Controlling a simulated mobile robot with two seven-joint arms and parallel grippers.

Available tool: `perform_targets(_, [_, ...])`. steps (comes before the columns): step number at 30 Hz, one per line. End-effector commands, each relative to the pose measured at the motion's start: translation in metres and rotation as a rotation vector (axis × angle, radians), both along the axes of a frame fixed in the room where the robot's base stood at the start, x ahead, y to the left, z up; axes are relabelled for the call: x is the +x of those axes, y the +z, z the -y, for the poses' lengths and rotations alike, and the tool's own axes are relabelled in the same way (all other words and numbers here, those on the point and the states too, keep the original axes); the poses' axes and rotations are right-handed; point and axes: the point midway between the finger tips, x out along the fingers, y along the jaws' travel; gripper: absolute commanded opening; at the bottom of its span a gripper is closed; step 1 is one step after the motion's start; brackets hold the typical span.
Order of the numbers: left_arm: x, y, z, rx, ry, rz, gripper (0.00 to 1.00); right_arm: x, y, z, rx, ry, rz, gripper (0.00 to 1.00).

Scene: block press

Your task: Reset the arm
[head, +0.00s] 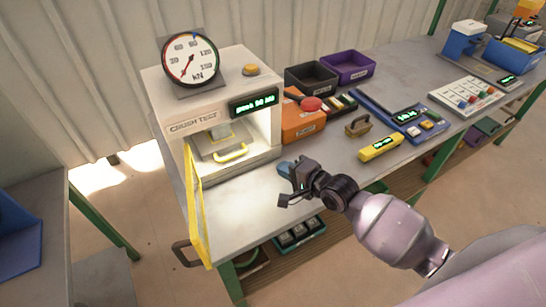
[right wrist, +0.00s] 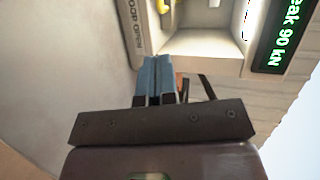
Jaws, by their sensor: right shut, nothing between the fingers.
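My right gripper (head: 284,168) is above the front part of the bench, right of the press opening. Its blue fingertips are together and empty; they also show shut in the right wrist view (right wrist: 158,76). The white crush test press (head: 158,98) stands at the left end of the bench, with its lit chamber open. Its yellow-framed door (head: 197,212) is swung open towards the front. The press display (head: 254,104) reads peak 90 kN in the right wrist view (right wrist: 277,38). My left gripper is not in view.
Black (head: 311,80) and purple (head: 348,66) bins stand behind. The bench's front strip near the gripper is clear.

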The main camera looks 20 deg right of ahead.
Motion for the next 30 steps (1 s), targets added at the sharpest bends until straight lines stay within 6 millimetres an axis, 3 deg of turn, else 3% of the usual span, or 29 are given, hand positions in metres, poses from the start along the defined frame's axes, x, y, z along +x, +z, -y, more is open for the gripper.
perform_targets(8, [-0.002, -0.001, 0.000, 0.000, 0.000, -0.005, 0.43, -0.002, 0.001, 0.001, -0.011, 0.004, 0.005, 0.00])
perform_targets(13, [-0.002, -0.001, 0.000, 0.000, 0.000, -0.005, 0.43, -0.002, 0.000, 0.001, -0.149, 0.045, 0.078, 0.00])
perform_targets(23, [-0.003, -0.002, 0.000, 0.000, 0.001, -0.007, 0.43, 0.000, 0.012, 0.009, -0.770, 0.168, 0.413, 0.00])
perform_targets(30, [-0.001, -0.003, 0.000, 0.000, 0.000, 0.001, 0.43, -0.032, -0.012, 0.027, -1.231, 0.211, 0.534, 0.00])
